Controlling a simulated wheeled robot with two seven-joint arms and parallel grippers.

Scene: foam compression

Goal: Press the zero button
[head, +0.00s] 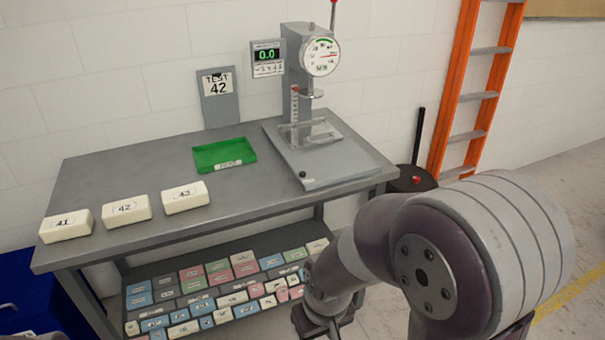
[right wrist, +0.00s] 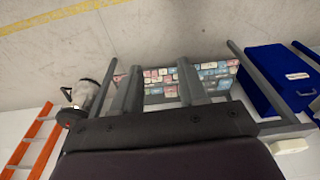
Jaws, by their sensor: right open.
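The compression tester (head: 308,75) stands at the back right of the grey table, with a round dial and a clear platen. Beside it, a small display panel (head: 267,58) reads 0.0 in green, with a row of small marks below the digits. I cannot tell which mark is the zero button. My right gripper (head: 322,325) is low in front of the table, well away from the panel and partly hidden by my arm. In the right wrist view its two fingers (right wrist: 158,88) are apart with nothing between them. My left gripper is not in view.
Foam blocks 41 (head: 66,226), 42 (head: 126,208) and 43 (head: 186,197) lie on the table (head: 255,195), near a green tray (head: 224,155) and a TEST 42 sign (head: 219,97). Several blocks fill the lower shelf. An orange ladder (head: 477,90) stands right; a blue bin (right wrist: 279,78) stands beside the table.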

